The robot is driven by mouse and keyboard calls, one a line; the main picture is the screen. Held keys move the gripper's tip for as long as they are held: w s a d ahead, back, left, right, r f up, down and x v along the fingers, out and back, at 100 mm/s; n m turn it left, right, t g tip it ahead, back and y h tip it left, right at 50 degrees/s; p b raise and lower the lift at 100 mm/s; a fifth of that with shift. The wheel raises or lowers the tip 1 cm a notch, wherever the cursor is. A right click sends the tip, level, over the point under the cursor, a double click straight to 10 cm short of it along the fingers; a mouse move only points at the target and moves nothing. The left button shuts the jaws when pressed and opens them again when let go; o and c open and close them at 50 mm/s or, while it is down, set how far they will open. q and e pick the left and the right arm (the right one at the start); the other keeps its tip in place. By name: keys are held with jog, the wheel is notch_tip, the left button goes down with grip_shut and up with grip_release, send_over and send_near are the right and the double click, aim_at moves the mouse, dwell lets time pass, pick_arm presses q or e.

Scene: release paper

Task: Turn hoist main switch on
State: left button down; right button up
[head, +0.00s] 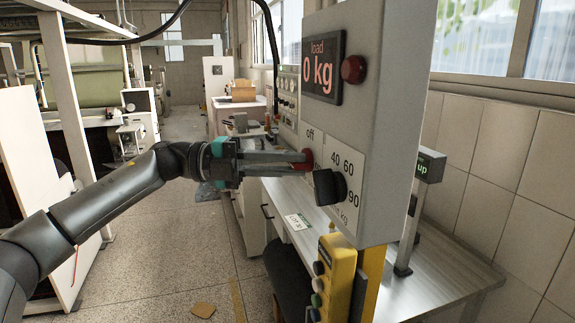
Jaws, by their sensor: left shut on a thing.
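The hoist main switch (305,158) is a red knob on the front of a grey control box (385,100), just below the printed word "off". My left gripper (296,161) reaches in from the left, and its fingers are shut on the red knob. The fingers hide part of the knob, so its exact turn is hard to see. On the box, a display (324,68) reads "load 0 kg" in red. My right gripper is not in view.
A black dial (329,187) marked 40, 60, 90 sits right of the switch, near my fingers. A red round lamp or button (353,69) is above. A yellow pendant (337,275) with buttons hangs below. A metal bench (440,275) stands behind; the floor at left is mostly open.

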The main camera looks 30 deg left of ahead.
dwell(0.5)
pick_arm(q)
jog(key=c, duration=0.9)
grip_release()
jog(key=shift+a, duration=0.1)
jog(key=shift+s+a+f, duration=0.1)
jog(key=shift+s+a, duration=0.05)
jog(key=shift+a, duration=0.1)
jog(key=shift+b+v, duration=3.2)
jog(key=shift+v, duration=4.05)
